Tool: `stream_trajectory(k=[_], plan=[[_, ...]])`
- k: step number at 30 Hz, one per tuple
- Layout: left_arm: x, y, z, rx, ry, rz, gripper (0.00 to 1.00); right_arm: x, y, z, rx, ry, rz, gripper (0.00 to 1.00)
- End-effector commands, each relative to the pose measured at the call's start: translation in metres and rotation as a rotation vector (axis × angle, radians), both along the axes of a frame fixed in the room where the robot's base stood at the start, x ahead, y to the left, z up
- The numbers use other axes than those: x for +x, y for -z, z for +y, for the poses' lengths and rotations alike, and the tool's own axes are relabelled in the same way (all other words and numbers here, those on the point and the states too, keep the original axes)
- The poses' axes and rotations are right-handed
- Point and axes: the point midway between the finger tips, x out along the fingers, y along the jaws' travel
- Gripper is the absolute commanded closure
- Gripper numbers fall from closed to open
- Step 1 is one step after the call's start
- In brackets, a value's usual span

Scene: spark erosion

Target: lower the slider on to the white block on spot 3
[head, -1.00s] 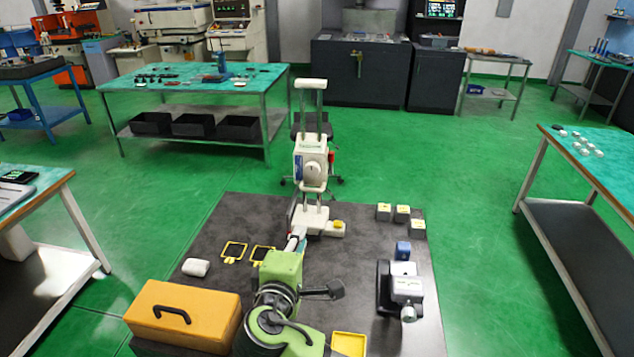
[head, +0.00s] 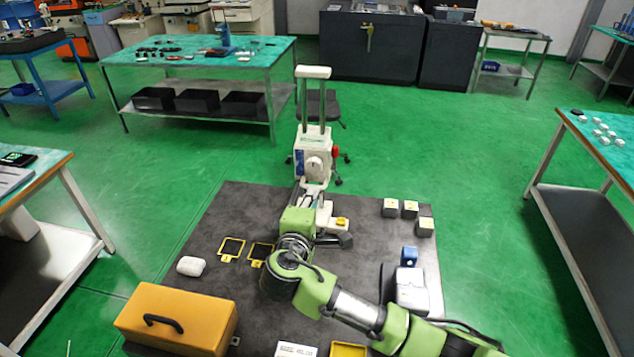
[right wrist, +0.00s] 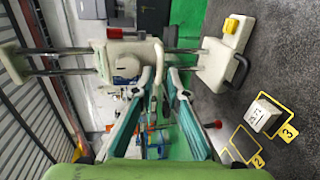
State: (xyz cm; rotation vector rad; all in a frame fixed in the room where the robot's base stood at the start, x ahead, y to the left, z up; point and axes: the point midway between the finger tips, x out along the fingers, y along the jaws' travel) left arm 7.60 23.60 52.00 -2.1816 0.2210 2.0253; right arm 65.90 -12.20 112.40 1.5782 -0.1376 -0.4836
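The white gauge stands upright at the far part of the dark mat. Its slider (head: 313,160), with a round dial and red handle, sits on two columns above the base (head: 326,216). The slider also shows in the right wrist view (right wrist: 128,62). There, my right gripper (right wrist: 162,76) is open, its tips near the slider's base-side edge; contact cannot be told. The white block (right wrist: 263,115) stands inside the yellow frame of spot 3 (right wrist: 288,133); empty spot 2 (right wrist: 245,142) is beside it. In the head view my right arm hides the block. My left gripper is out of view.
An orange toolbox (head: 175,318) and a white rounded piece (head: 191,265) are on the left of the mat (head: 205,225). Several small blocks (head: 410,208) and a grey device (head: 411,287) are on the right. A yellow tray (head: 348,350) is at the front.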

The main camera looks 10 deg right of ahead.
Motion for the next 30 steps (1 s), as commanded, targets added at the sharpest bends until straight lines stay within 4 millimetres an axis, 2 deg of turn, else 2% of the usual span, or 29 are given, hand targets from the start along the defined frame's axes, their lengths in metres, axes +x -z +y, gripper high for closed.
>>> stream_trajectory(k=[1, 6, 12, 25, 27, 30], plan=[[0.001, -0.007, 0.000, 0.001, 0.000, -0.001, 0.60, 0.010, -0.001, -0.006, -0.004, 0.003, 0.001, 0.86], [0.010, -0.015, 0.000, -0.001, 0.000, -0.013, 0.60, 0.037, 0.006, -0.016, -0.001, 0.002, 0.001, 0.86], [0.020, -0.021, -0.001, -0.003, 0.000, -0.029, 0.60, 0.055, 0.012, -0.023, -0.001, 0.000, 0.000, 0.86], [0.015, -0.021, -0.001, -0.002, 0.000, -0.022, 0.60, 0.062, 0.015, -0.025, 0.001, -0.001, 0.000, 0.86], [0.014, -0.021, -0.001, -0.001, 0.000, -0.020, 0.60, 0.061, 0.015, -0.025, 0.001, -0.001, 0.000, 1.00], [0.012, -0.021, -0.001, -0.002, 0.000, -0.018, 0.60, 0.061, 0.016, -0.025, 0.001, -0.001, 0.000, 1.00]])
